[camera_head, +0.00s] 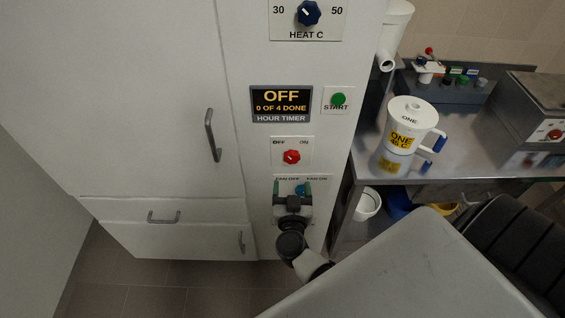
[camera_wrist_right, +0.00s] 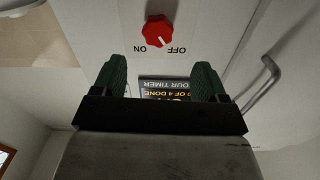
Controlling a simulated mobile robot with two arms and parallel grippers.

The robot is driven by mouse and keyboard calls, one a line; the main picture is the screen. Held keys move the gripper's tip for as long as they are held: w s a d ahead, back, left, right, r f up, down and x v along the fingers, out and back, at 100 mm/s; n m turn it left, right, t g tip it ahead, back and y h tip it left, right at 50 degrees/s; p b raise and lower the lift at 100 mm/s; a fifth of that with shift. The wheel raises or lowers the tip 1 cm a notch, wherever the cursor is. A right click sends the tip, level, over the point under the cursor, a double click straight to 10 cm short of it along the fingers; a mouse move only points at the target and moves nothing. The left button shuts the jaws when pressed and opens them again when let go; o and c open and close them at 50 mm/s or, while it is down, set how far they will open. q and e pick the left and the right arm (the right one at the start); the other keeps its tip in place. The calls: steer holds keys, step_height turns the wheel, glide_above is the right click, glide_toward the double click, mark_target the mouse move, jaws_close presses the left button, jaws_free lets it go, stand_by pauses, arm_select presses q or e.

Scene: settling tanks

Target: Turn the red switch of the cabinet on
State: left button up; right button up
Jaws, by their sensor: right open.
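The red switch (camera_head: 291,156) is on a white plate marked OFF on the left and ON on the right, on the cabinet front (camera_head: 230,60). It also shows in the right wrist view (camera_wrist_right: 158,31), upside down, with its white mark towards the OFF side. My right gripper (camera_head: 293,187) is open and empty, just below the red switch, in front of the fan plate. In the wrist view its green fingers (camera_wrist_right: 158,78) stand apart, not touching the switch. My left gripper is out of view.
Above the switch are the timer display (camera_head: 281,104) reading OFF, the green START button (camera_head: 338,99) and the blue heat knob (camera_head: 308,12). A blue fan knob (camera_head: 301,190) is partly behind my gripper. A metal counter (camera_head: 372,168) with a white jug (camera_head: 411,122) stands right.

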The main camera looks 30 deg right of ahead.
mark_target(292, 161)
steer(key=x, duration=1)
steer(key=shift+d+f+p, duration=0.1)
steer(key=shift+f+p, duration=0.05)
steer(key=shift+p, duration=0.15)
steer(key=shift+s, duration=0.1)
steer(key=c, duration=0.9)
